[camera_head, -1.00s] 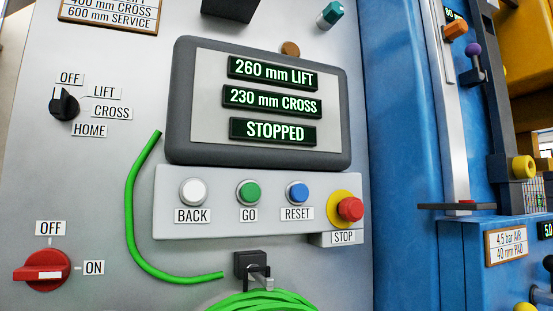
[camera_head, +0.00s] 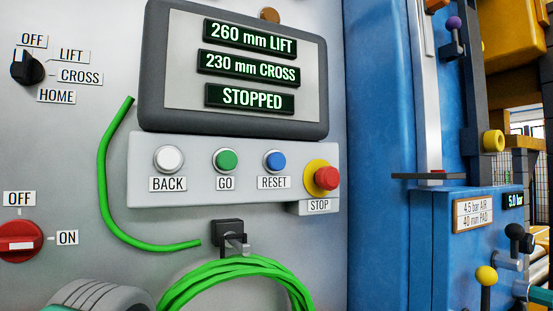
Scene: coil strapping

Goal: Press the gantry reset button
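The blue RESET button (camera_head: 275,161) sits on the pale button strip (camera_head: 150,205) below the display, with a RESET label under it. It is between the green GO button (camera_head: 225,160) and the red STOP mushroom (camera_head: 326,178) on its yellow collar. The white BACK button (camera_head: 169,159) is at the left end. The display (camera_head: 251,66) reads 260 mm LIFT, 230 mm CROSS and STOPPED. Nothing touches the RESET button. No fingertips of either gripper show. A grey ribbed part with teal at the bottom left edge looks like part of my arm.
A coiled green cable (camera_head: 225,275) hangs from a black hook (camera_head: 228,232) below the strip. A black selector (camera_head: 27,67) and a red switch (camera_head: 20,242) are at left. A blue machine (camera_head: 385,130) with levers stands at right. The space before the buttons is clear.

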